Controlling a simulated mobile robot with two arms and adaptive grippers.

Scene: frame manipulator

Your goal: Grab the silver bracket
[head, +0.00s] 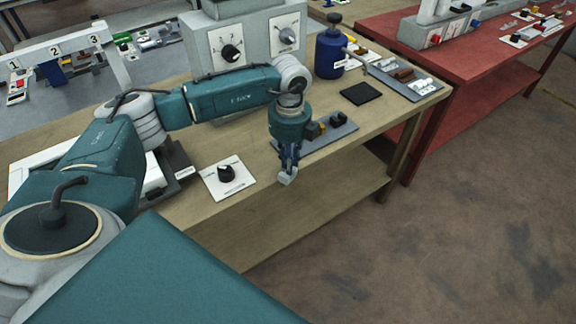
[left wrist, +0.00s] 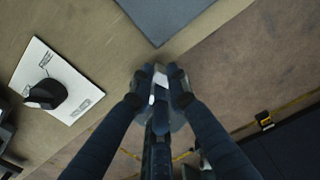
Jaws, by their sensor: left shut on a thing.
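My left gripper (head: 288,170) points down over the front edge of the wooden table. It is shut on the silver bracket (head: 286,178), a small light-grey piece that shows at its fingertips. In the left wrist view the left gripper (left wrist: 159,82) has its fingers close together on the bracket (left wrist: 158,94), which is partly hidden between them. The bracket appears held clear of the table. My right gripper is not in view.
The wooden table (head: 265,200) holds a white card with a black knob (head: 226,174), a grey tray (head: 325,135), a black pad (head: 361,93) and a blue bottle (head: 329,55). A red table (head: 450,60) stands at the right. Open floor (head: 450,240) lies in front.

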